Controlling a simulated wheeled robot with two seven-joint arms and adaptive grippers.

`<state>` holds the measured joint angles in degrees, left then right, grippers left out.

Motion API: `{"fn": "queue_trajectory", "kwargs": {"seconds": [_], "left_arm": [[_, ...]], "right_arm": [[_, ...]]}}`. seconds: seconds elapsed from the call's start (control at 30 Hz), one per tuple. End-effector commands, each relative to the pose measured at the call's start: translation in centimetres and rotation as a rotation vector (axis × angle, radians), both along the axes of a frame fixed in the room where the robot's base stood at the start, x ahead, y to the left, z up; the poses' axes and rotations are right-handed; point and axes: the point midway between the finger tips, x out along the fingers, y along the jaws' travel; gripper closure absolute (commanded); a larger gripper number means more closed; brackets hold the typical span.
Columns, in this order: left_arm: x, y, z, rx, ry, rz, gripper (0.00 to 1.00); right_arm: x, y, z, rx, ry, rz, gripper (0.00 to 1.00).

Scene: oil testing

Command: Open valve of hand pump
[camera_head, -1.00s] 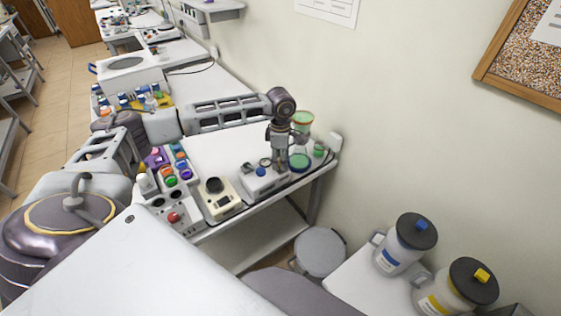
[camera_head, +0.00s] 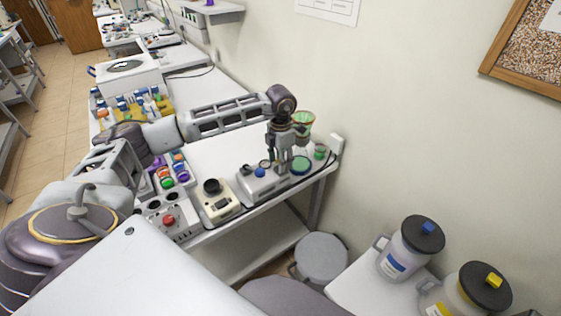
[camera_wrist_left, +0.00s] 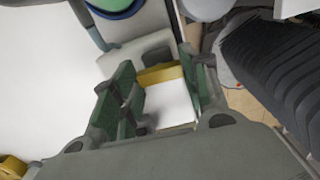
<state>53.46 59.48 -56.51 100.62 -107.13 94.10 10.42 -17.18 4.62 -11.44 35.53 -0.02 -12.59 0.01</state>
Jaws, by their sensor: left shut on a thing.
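The hand pump (camera_head: 262,186) looks to be the small light grey unit with a blue knob (camera_head: 260,172), near the front edge of the white bench. My left gripper (camera_head: 284,168) points down at the right end of this unit. In the left wrist view, the two green-padded fingers (camera_wrist_left: 160,88) stand on either side of a white piece with a yellowish edge (camera_wrist_left: 168,104). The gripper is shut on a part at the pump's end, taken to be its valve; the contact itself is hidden. My right gripper is not in view.
A glass vessel with a green top (camera_head: 304,120) stands close behind my left gripper. A cream device with a black top (camera_head: 216,202) stands left of the pump. Colored bottles (camera_head: 166,172) are farther left. The bench between the arm and bottles is partly clear.

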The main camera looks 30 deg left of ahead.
Motion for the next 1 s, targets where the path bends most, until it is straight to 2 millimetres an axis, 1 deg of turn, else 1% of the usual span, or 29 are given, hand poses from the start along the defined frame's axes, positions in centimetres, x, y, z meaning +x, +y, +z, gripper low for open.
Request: {"fn": "queue_trajectory", "kwargs": {"seconds": [0.2, 0.4, 0.6, 0.63, 0.77, 0.8, 1.0], "left_arm": [[0.1, 0.1, 0.1, 0.001, -0.004, 0.05, 0.79], [0.1, 0.1, 0.2, 0.001, -0.004, 0.058, 0.79], [0.1, 0.1, 0.2, 0.0, -0.004, 0.058, 0.79], [0.1, 0.1, 0.2, 0.0, -0.004, 0.058, 0.54], [0.1, 0.1, 0.1, 0.001, -0.004, 0.057, 0.38], [0.1, 0.0, 0.1, 0.001, -0.004, 0.057, 0.34], [0.0, 0.0, 0.1, 0.001, -0.001, 0.056, 0.34]], "right_arm": [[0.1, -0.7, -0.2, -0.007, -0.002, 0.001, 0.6], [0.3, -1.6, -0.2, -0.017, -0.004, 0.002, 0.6], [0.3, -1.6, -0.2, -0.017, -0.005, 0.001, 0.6], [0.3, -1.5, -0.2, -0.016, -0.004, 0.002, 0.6], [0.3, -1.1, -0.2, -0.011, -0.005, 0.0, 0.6], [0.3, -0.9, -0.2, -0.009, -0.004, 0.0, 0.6], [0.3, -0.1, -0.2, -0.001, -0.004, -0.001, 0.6]]}}
